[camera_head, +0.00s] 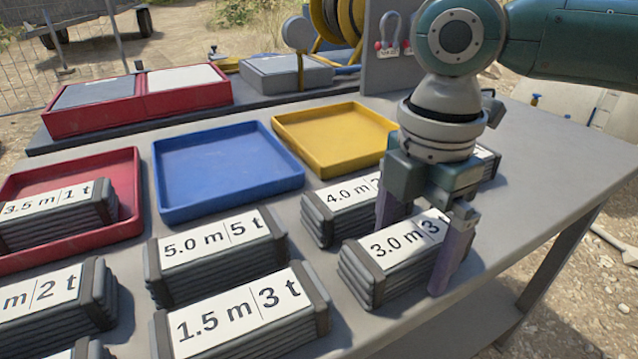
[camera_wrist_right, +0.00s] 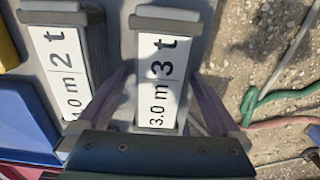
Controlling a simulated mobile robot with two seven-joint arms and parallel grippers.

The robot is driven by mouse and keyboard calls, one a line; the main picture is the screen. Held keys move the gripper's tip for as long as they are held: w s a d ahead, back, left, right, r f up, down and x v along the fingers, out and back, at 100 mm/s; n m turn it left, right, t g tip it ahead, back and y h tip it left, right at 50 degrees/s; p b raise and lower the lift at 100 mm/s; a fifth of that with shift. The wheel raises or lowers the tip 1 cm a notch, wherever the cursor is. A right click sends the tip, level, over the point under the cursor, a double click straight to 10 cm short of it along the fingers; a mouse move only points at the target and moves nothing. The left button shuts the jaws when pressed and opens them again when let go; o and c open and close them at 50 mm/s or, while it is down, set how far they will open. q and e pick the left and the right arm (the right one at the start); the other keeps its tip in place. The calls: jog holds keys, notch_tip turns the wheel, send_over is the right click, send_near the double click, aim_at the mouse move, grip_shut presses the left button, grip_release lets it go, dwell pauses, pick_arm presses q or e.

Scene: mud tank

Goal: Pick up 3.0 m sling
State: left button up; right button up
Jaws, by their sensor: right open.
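The 3.0 m sling (camera_head: 385,262) is a grey folded bundle with dark end bands and a white label reading 3.0 m and 3 t. It lies on the grey table near the front right edge. My right gripper (camera_head: 415,250) is open, pointing down, with one finger on each side of the bundle near its right end. In the right wrist view the 3.0 m sling (camera_wrist_right: 160,75) lies between the two spread fingers (camera_wrist_right: 165,100). I cannot tell whether the fingers touch it. My left gripper is not in view.
The 4.0 m sling (camera_head: 320,222) lies close behind, and the 5.0 m (camera_head: 190,268) and 1.5 m (camera_head: 215,338) slings lie left. Red (camera_head: 125,230), blue (camera_head: 225,140) and yellow (camera_head: 330,125) trays stand further back; the red one holds a 3.5 m sling (camera_head: 50,222). The table's right side is clear.

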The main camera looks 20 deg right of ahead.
jog(key=shift+r, duration=0.1)
grip_shut()
dwell(0.7)
